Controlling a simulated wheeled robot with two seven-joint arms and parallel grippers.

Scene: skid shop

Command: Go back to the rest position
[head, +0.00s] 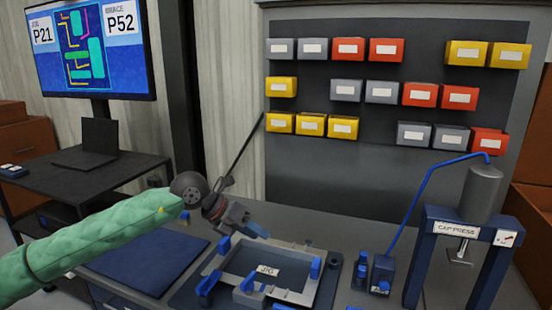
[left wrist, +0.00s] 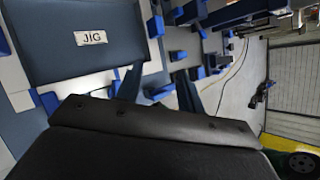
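My left gripper (head: 258,228) reaches in from the left on a green-sleeved arm. It hangs above the bench at the back left of the jig (head: 325,285), apart from it. In the left wrist view two dark fingers (left wrist: 160,88) stand apart with nothing held between them; blue jig parts show beyond. The jig is a grey frame with blue clamps and a "JIG" label, which also shows in the left wrist view (left wrist: 90,38). My right gripper is not in the head view.
A cap press (head: 456,229) stands at the right of the bench, with a small blue device (head: 381,275) beside it. A blue mat (head: 150,258) lies left of the jig. Bins (head: 348,49) hang on the back panel.

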